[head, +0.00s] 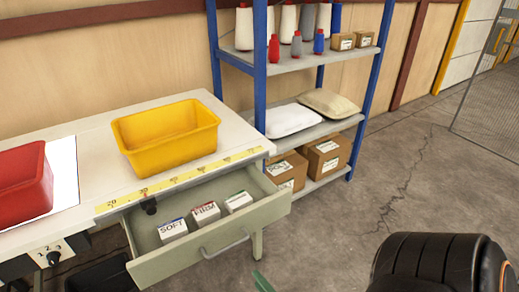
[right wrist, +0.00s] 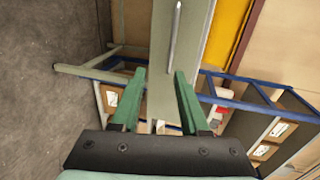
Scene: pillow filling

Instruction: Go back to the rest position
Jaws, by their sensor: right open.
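My right gripper (head: 263,282) shows in the head view only as a green fingertip at the bottom edge, in front of the open drawer (head: 190,251). In the right wrist view my right gripper (right wrist: 161,73) is open, with two green fingers apart and nothing between them. The drawer front (right wrist: 182,85) with its metal handle (right wrist: 175,35) lies beyond the fingers. The handle also shows in the head view (head: 226,243), and the fingertip is apart from it. My left gripper is not in view.
The drawer juts out under the white table (head: 85,150) and holds small labelled boxes (head: 206,213). A yellow bin (head: 165,150) and a red bin (head: 22,185) stand on top. A blue-framed shelf (head: 262,80) stands behind. The floor at right (head: 400,190) is clear.

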